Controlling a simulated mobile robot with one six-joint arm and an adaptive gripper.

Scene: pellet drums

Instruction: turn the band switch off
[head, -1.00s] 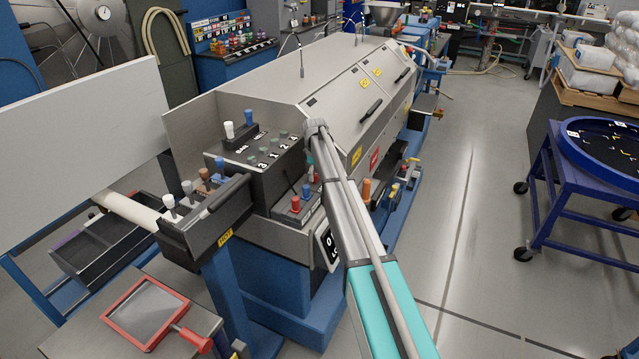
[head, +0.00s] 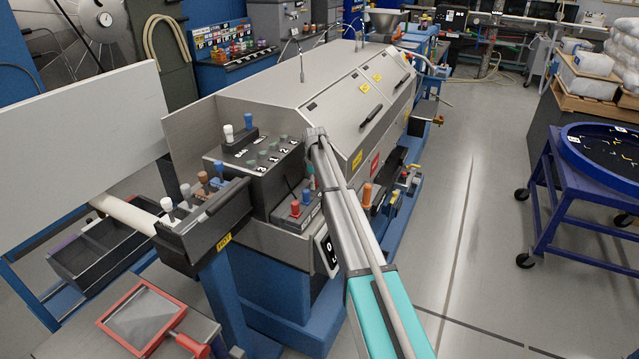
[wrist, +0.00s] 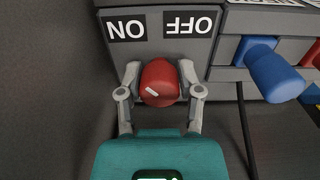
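The band switch shows in the wrist view as a red knob (wrist: 160,84) with a small white mark. It stands below an ON/OFF label (wrist: 158,25), which appears upside down, with ON at left and OFF at right. The knob is near the middle of the two words; I cannot tell its set position. My gripper (wrist: 160,74) has one grey finger close against each side of the knob and looks shut on it. In the head view my arm reaches the machine's near end, and it hides most of my gripper and the switch.
A blue knob (wrist: 274,76) stands just right of my gripper in the wrist view. In the head view, a control box (head: 258,165) with several levers is left of my arm. A red-framed tray (head: 141,318) lies at bottom left.

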